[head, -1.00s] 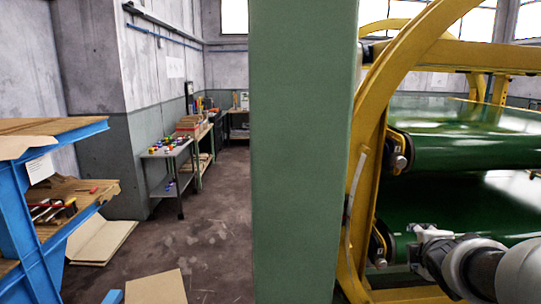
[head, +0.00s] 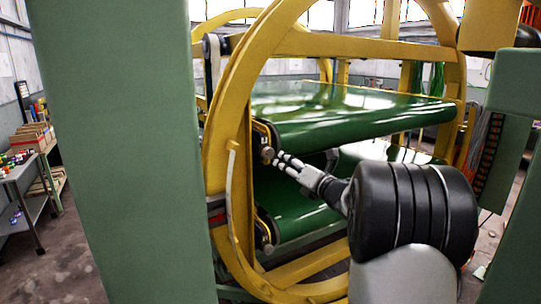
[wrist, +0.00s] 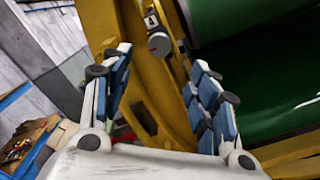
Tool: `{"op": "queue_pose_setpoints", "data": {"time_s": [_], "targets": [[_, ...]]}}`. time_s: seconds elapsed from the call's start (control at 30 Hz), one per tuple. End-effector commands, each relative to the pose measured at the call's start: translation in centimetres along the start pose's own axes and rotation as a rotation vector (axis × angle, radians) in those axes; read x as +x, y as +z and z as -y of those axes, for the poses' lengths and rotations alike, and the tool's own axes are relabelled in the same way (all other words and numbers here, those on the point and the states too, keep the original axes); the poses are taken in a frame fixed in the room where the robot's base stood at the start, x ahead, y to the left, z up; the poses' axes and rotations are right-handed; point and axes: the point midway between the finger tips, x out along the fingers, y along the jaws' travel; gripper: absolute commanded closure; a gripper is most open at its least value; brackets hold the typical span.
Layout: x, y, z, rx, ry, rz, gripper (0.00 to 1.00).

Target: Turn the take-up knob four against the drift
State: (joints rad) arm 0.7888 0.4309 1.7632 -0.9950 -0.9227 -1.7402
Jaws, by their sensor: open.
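A grey round knob (head: 267,153) sits at the near end of the upper green roller, on the yellow ring frame. In the wrist view a knob (wrist: 158,43) shows beyond my fingertips, roughly between them, under a small white label with a dark mark like a 4. My gripper (head: 286,161) reaches in from the right, its fingertips close to the upper knob. In the wrist view my gripper (wrist: 158,62) is open, with blue-padded fingers spread and nothing between the pads. A second knob (head: 268,249) sits lower on the frame, at the lower roller.
The yellow ring (head: 218,180) curves just left of the knobs. Green belts (head: 340,105) run behind my gripper. A green post (head: 120,150) blocks the left side of the head view. A bench (head: 25,165) with small coloured items stands far left, with bare floor before it.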

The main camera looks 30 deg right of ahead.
Motion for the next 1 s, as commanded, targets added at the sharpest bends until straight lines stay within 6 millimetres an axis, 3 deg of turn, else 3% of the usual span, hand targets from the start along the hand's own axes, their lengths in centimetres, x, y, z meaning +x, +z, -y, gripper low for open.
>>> {"op": "queue_pose_setpoints", "data": {"time_s": [0.3, 0.5, 0.7, 1.0], "targets": [[7.1, -0.1, 0.0, 0.001, 0.002, -0.001, 0.45], [10.2, 0.0, 0.0, 0.002, 0.001, 0.0, 0.45], [11.6, 0.0, -0.1, 0.002, 0.0, 0.001, 0.45], [11.7, 0.0, 0.0, 0.003, -0.001, 0.0, 0.46]]}}
